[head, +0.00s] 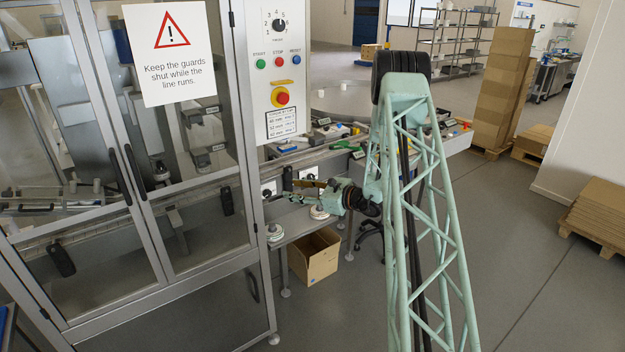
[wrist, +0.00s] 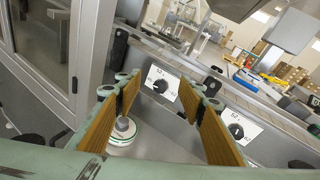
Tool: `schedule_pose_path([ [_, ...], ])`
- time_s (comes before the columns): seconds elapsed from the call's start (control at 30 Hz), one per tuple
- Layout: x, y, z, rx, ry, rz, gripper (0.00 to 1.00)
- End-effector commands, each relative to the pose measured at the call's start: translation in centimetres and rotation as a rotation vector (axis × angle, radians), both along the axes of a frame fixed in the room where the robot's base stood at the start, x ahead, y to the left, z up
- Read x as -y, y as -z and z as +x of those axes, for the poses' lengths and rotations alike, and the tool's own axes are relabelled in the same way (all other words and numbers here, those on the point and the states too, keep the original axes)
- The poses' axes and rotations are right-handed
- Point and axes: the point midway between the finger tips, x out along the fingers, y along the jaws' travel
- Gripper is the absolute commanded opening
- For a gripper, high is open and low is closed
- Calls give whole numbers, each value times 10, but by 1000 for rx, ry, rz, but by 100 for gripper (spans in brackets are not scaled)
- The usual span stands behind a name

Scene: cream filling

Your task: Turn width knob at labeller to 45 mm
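Two black knobs on white scale plates sit side by side on the grey front face below the conveyor. In the wrist view one knob (wrist: 160,87) shows between my fingertips, and the other knob (wrist: 237,131) is lower right, beyond my right finger. Their scales carry small numbers; "52" is readable, but names and exact settings are not. In the head view the plates (head: 269,188) are small and partly behind my gripper. My gripper (wrist: 162,92) is open and empty, its brown-padded fingers spread in front of the face, apart from the knobs.
A white disc with a green ring and grey top (wrist: 121,138) lies below my left finger. A guarded cabinet (head: 135,170) stands left. A control panel (head: 277,75) has buttons and a rotary switch. A cardboard box (head: 313,257) stands below. Open floor lies right.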

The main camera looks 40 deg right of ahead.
Motion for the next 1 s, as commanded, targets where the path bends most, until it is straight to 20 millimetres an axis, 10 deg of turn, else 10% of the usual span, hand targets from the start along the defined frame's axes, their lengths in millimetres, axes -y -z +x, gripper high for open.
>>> schedule_pose_path([
  [0.7, 168, 75, -1, 124, 346, 222, 36],
  [1.0, 198, 90, -9, 156, 411, 260, 36],
])
